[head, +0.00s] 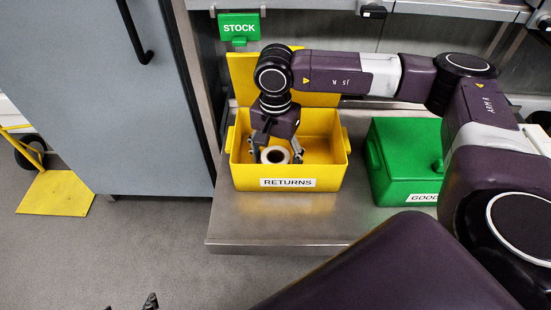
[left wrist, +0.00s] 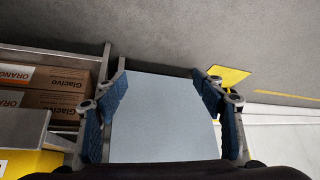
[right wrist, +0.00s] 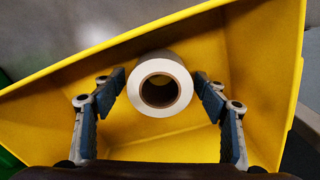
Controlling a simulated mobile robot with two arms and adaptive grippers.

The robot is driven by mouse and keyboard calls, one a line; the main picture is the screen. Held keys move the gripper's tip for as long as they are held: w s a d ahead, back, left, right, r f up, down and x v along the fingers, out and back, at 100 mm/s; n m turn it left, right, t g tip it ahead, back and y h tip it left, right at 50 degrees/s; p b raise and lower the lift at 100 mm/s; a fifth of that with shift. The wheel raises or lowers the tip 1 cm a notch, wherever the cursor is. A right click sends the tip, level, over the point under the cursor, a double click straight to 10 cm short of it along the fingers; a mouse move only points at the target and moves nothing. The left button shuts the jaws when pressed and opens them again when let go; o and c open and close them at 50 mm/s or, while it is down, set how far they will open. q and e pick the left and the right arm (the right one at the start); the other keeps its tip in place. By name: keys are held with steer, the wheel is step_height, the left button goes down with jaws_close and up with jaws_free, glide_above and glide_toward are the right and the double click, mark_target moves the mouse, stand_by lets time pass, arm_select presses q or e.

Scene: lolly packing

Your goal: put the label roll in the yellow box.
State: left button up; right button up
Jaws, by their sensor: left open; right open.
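The yellow box (head: 328,180), labelled RETURNS, stands open on the steel bench with its lid raised at the back. The white label roll (head: 265,157) is inside the box. In the right wrist view the roll (right wrist: 160,111) shows its round end and dark core, with yellow walls (right wrist: 268,60) around it. My right gripper (head: 277,154) reaches down into the box, open, with one finger on each side of the roll and gaps between. Whether the roll rests on the box floor is hard to tell. My left gripper (left wrist: 160,82) is open and empty; only its tips (head: 130,305) show at the head view's bottom edge.
A closed green box (head: 400,155) stands right of the yellow box. A green STOCK sign (head: 239,28) hangs behind. A grey cabinet (head: 110,90) is at left, with a yellow trolley (head: 57,193) beside it. The bench front (head: 280,225) is clear. Cartons (left wrist: 45,78) show in the left wrist view.

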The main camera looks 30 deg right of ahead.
arm_select(q)
steer(key=shift+s, duration=0.1)
arm_select(e)
steer(key=shift+r, duration=0.1)
step_height(320, 180, up, 5)
steer(key=shift+r+p, duration=0.1)
steer(key=shift+p, duration=0.6)
arm_select(q)
steer(key=s+a+g+p, duration=0.1)
steer(key=s+a+g, duration=0.1)
steer(key=s, duration=0.5)
steer(key=shift+f+g+y, duration=0.4)
steer(key=shift+f+g, duration=0.05)
steer(key=shift+g, duration=0.25)
arm_select(e)
step_height(320, 180, up, 7)
